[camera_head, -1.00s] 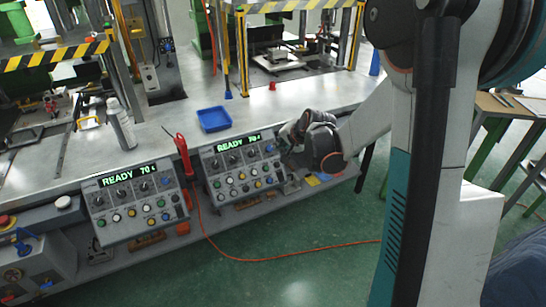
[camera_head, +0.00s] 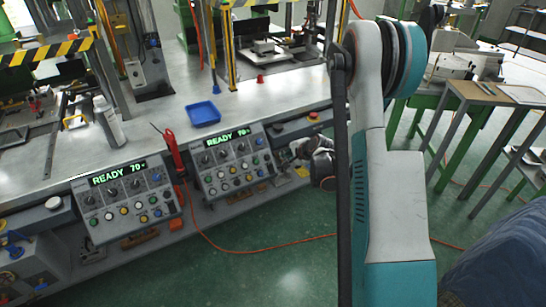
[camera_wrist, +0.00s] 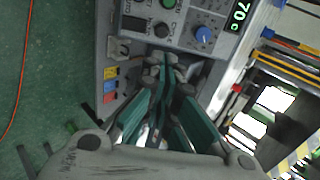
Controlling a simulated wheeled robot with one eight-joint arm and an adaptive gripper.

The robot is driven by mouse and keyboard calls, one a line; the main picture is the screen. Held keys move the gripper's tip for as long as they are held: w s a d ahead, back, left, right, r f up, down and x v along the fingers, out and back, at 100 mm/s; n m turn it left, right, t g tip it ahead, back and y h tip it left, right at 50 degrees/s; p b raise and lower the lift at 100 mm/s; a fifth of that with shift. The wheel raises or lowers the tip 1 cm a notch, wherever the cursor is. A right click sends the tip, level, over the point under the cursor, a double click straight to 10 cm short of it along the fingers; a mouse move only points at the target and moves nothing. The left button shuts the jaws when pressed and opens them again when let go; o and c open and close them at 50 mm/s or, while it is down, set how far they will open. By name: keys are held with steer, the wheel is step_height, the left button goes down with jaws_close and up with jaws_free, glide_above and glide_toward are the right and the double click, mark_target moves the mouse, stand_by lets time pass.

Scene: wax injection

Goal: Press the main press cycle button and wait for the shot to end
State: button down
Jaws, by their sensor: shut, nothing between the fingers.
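Two grey control panels stand along the bench front: a left panel (camera_head: 128,200) and a right panel (camera_head: 232,165). Both displays read READY 70. Each carries knobs and rows of coloured buttons; I cannot tell which is the cycle button. My gripper (camera_head: 290,152) is just right of the right panel, partly hidden by my arm. A green button (camera_wrist: 168,3), a dark button (camera_wrist: 162,30) and a blue knob (camera_wrist: 204,35) show past the tips. Contact is unclear.
A red tool (camera_head: 173,150) stands between the panels, with an orange cable (camera_head: 245,250) on the floor. A red button (camera_head: 314,116) is at the bench's right. Tables (camera_head: 480,95) stand right.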

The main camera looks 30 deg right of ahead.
mark_target(267, 157)
steer(key=b+x, duration=0.5)
steer(key=x, duration=0.8)
steer(key=shift+f, duration=0.15)
steer(key=shift+w+f, duration=0.2)
steer(key=shift+w, duration=0.2)
